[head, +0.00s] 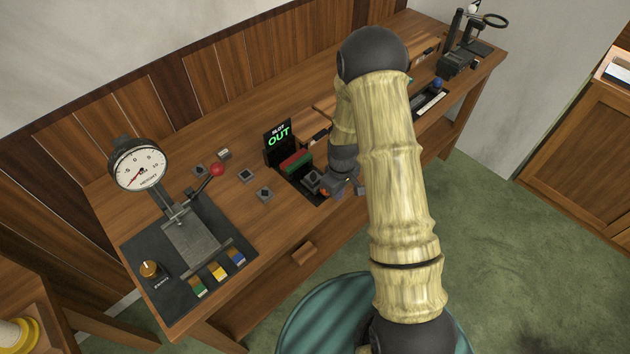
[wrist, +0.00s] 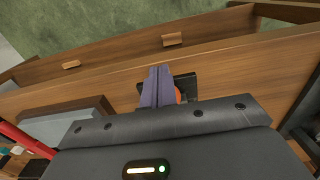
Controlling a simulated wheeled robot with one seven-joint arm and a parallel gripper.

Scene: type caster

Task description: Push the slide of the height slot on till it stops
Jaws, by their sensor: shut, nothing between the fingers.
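The height slot is a dark unit on the bench with a small sign (head: 279,136) reading "SLOT OUT" in green. Red and green bars (head: 296,162) lie in front of the sign, and a grey block (head: 312,179) sits at the slot's near end. My gripper (head: 328,190) is low at that near end, partly hidden by my arm. In the wrist view my gripper's fingers (wrist: 158,88) are together and empty. An orange part (wrist: 179,95) shows just beside the fingers, over a dark plate (wrist: 184,84). I cannot tell whether they touch it. The slide itself is not clearly distinguishable.
A dial gauge (head: 139,165) with a red-knobbed lever (head: 216,170) stands at the left on a dark mat. Several small grey blocks lie between it and the slot. A stand (head: 462,45) is at the far right.

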